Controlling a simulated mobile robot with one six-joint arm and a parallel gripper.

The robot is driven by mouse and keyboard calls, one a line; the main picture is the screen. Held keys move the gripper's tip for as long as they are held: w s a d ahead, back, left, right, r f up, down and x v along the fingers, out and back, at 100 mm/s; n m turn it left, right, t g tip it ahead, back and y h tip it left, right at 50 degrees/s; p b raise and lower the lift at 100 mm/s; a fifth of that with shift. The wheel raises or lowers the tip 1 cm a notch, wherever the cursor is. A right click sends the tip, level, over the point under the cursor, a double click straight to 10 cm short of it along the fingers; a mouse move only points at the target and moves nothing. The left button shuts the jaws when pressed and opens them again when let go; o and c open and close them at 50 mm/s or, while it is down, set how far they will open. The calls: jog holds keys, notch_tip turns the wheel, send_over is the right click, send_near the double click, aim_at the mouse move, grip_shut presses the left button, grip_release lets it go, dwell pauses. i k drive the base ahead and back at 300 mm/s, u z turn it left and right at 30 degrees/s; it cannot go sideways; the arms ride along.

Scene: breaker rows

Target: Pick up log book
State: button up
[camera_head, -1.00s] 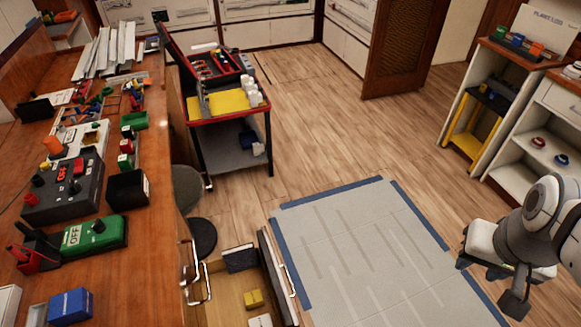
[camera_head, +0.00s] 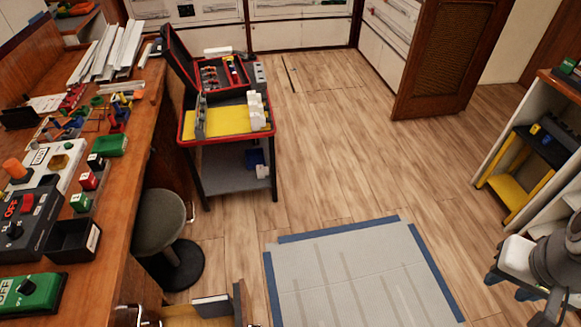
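I cannot pick out a log book for certain. A dark, flat, book-like item (camera_head: 212,306) stands in the open drawer (camera_head: 240,303) at the bottom of the picture; no title is readable on it. The drawer is cut off by the lower edge. My gripper (camera_head: 510,284) is at the right lower edge, partly cut off and far to the right of the drawer. Whether its fingers are open or shut does not show clearly.
A workbench (camera_head: 125,235) with breakers and switches fills the left side. A stool (camera_head: 160,220) stands beside it. A tool cart (camera_head: 238,175) stands mid-left. A shelf unit (camera_head: 495,150) is at right. The wooden floor (camera_head: 330,150) and grey mat (camera_head: 350,280) are clear.

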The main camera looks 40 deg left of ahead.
aim_at(220, 305)
jog(key=z, duration=0.05)
jog(key=i, duration=1.85)
jog(key=u, duration=1.45)
jog(key=k, duration=0.1)
jog(key=u, duration=2.65)
jog(key=i, duration=1)
jog(key=u, duration=0.1)
